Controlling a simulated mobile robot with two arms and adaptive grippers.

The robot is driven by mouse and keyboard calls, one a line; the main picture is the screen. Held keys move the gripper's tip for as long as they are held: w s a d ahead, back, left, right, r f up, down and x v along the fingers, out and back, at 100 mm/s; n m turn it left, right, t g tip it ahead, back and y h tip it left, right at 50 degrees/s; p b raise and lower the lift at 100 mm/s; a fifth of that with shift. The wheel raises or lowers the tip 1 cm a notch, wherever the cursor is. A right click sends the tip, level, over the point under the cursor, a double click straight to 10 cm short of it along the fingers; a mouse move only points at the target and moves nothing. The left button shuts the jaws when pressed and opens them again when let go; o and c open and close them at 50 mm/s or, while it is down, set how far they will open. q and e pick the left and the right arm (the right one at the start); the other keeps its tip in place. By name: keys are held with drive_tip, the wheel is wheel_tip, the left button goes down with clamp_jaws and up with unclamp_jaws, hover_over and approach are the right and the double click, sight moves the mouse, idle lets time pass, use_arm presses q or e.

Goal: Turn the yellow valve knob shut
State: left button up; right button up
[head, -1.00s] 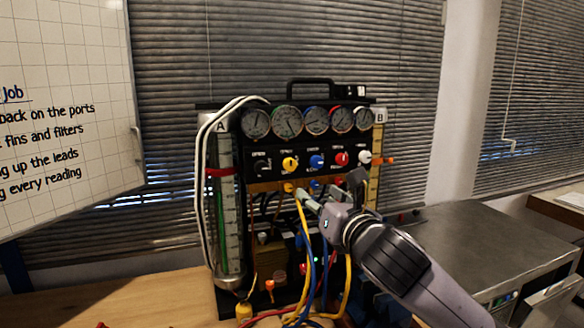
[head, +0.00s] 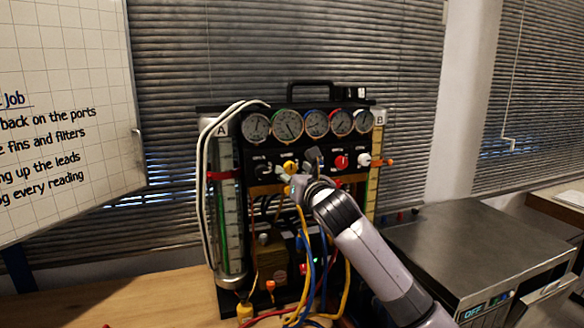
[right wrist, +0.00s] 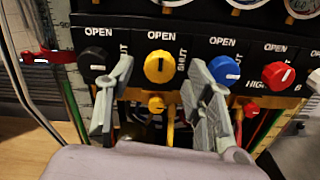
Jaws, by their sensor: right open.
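The yellow valve knob (head: 290,166) sits on the black panel below the gauges. In the right wrist view the yellow knob (right wrist: 159,67) has its mark upright, towards the word OPEN, with SHUT printed to its right. My right gripper (head: 298,170) is open in front of the panel. In the right wrist view its two fingers (right wrist: 161,72) stand apart, one left and one right of the yellow knob, with nothing between them touching it visibly. I cannot tell how deep the fingertips reach. My left gripper is not in view.
A black knob (right wrist: 95,63), a blue knob (right wrist: 224,70) and a red knob (right wrist: 279,76) flank the yellow one closely. Below it is a yellow hose fitting (right wrist: 156,104). Hoses hang under the panel. A metal cabinet (head: 470,245) stands to the right.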

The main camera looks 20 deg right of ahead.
drive_tip(key=shift+w, duration=0.9)
drive_tip(key=shift+c, duration=0.5)
clamp_jaws()
